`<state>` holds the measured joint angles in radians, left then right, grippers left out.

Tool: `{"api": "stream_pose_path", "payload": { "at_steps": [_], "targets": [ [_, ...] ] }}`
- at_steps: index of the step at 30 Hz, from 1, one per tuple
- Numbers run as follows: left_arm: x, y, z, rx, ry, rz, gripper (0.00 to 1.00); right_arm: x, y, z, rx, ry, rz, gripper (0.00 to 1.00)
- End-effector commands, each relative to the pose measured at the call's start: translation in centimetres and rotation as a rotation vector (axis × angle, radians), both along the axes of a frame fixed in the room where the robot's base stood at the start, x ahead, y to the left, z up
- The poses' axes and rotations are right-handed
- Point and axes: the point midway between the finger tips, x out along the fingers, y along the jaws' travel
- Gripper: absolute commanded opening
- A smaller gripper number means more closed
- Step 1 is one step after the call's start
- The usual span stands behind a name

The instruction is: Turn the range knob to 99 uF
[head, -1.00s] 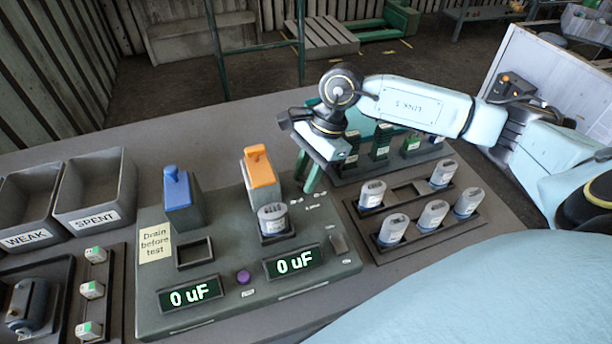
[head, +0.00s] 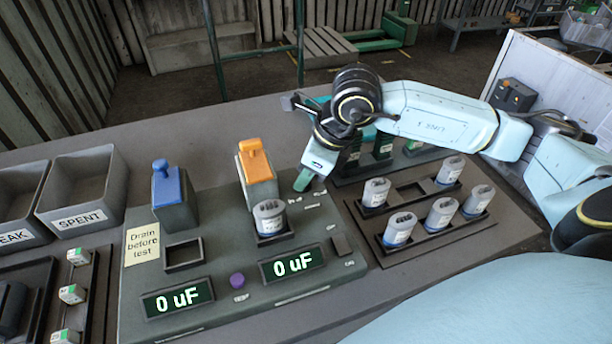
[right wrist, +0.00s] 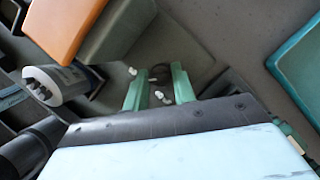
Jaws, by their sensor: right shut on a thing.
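The range knob (right wrist: 160,73) is a small dark knob on the grey-green tester (head: 215,268); it shows in the right wrist view with white marks around it. My right gripper (head: 303,183) reaches down to the tester's back right corner. In the right wrist view its two green fingers (right wrist: 158,88) are shut on the knob, one on each side. In the head view the gripper hides the knob, and its pointer setting cannot be read. Both displays, the left one (head: 177,299) and the right one (head: 293,263), read 0 uF. My left gripper is not in view.
The orange-topped lever block (head: 257,170) and a capacitor in its socket (head: 270,217) stand close left of my right gripper. A blue-topped block (head: 172,190) is further left. Racks of capacitors (head: 430,215) stand to the right, and a SPENT bin (head: 80,200) at far left.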

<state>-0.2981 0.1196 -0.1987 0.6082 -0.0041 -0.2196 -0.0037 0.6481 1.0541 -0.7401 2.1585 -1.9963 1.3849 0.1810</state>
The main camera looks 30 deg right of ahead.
Motion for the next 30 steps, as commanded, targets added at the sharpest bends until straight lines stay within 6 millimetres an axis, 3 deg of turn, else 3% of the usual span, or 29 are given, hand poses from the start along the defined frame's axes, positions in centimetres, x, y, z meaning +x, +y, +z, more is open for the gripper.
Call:
{"api": "stream_pose_path", "payload": {
  "at_steps": [10, 27, 28, 30],
  "targets": [
    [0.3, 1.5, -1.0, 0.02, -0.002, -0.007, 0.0, 0.0, 0.0, 0.0, 0.0, -0.002, -0.146, 0.03],
    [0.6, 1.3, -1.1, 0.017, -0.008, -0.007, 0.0, 0.0, 0.0, 0.1, -0.001, 0.0, -0.173, 0.03],
    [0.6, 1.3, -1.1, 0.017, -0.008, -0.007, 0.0, 0.0, 0.0, 0.1, -0.001, 0.0, -0.173, 0.3],
    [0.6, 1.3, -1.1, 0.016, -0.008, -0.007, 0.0, 0.0, 0.0, 0.1, -0.001, 0.0, -0.173, 0.39]
  ]
}}
